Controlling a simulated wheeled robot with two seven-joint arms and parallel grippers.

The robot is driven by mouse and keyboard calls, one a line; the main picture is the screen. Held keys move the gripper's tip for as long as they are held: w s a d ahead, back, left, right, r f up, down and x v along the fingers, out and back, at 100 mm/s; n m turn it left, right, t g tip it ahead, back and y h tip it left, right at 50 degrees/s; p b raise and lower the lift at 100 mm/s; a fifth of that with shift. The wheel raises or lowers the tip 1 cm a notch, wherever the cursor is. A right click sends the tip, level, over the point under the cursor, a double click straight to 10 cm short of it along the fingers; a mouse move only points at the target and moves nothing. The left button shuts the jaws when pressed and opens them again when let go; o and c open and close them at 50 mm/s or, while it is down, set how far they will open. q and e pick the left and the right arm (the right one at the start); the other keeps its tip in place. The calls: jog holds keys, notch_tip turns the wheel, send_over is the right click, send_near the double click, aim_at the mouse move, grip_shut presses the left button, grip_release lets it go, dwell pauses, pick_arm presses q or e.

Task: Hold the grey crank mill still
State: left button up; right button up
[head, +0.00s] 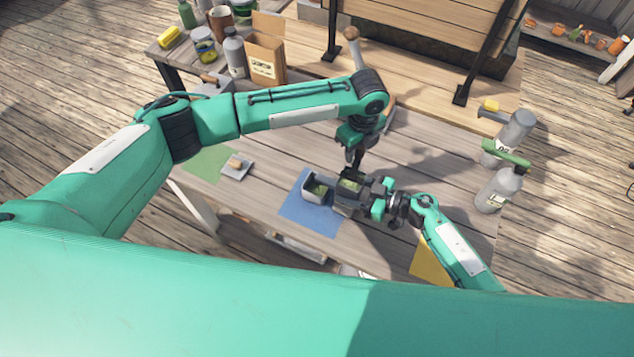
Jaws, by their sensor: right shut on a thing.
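The grey crank mill (347,201) stands on the table at the edge of a blue mat (310,216). Green stuff shows in its top, and a small grey open box (317,191) with green stuff in it sits at its left. My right gripper (368,193) comes in from the right and is shut on the mill's right side. My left gripper (351,162) points down just above the back of the mill. Its fingertips are small and dark, so I cannot tell if they are open or hold the crank, which I cannot make out.
A green mat (207,164) and a small grey tray (237,168) lie at the left. Two grey spray bottles (497,190) (513,134) stand at the right. A cardboard box (266,60) and jars stand at the back left. A yellow mat (428,262) lies at the front right.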

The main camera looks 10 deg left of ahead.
pick_arm(q)
jog(key=shift+s+d+f, duration=0.15)
jog(key=shift+s+d, duration=0.45)
jog(key=shift+d, duration=0.55)
jog(key=shift+c, duration=1.2)
jog(key=shift+w, duration=0.1)
grip_shut()
jog(key=s+d, duration=0.2)
jog(key=s, duration=0.1)
jog(key=shift+d+r, duration=0.2)
jog(key=shift+d, duration=0.15)
jog(key=shift+a, duration=0.1)
